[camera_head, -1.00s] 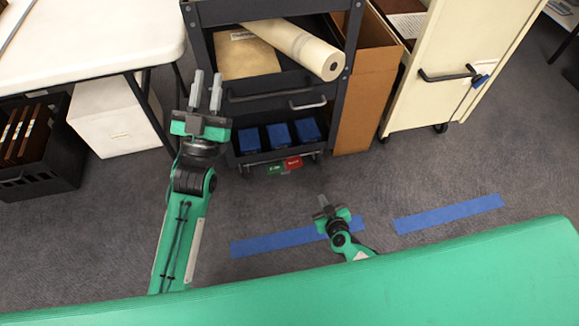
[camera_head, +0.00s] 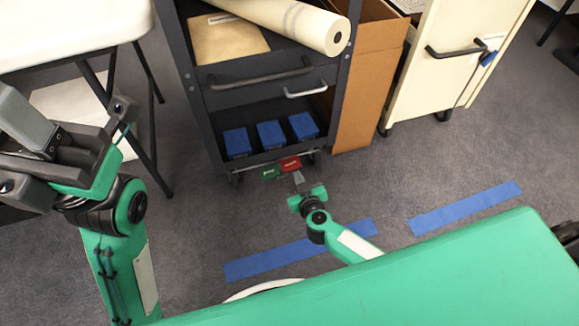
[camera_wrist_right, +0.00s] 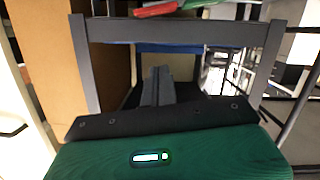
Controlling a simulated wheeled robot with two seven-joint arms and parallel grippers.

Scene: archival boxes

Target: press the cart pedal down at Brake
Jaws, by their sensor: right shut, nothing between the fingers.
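The dark cart (camera_head: 258,102) stands ahead. At its bottom front edge are a red pedal plate (camera_head: 290,164) and a green one (camera_head: 269,173); their lettering is too small to read. Red and green also show at the top of the right wrist view (camera_wrist_right: 157,8). My right gripper (camera_head: 298,177) is shut and empty, its fingertips just in front of the red plate; I cannot tell whether they touch. Its closed fingers show in the right wrist view (camera_wrist_right: 158,78). My left gripper (camera_head: 22,150) is open and empty at the left edge, close to the camera.
Blue boxes (camera_head: 270,134) sit on the cart's lower shelf, with a paper roll (camera_head: 305,23) above. A cardboard box (camera_head: 368,85) and a cream cabinet (camera_head: 450,75) stand right. A white table (camera_head: 70,30) is at left. Blue tape (camera_head: 465,208) marks otherwise clear floor.

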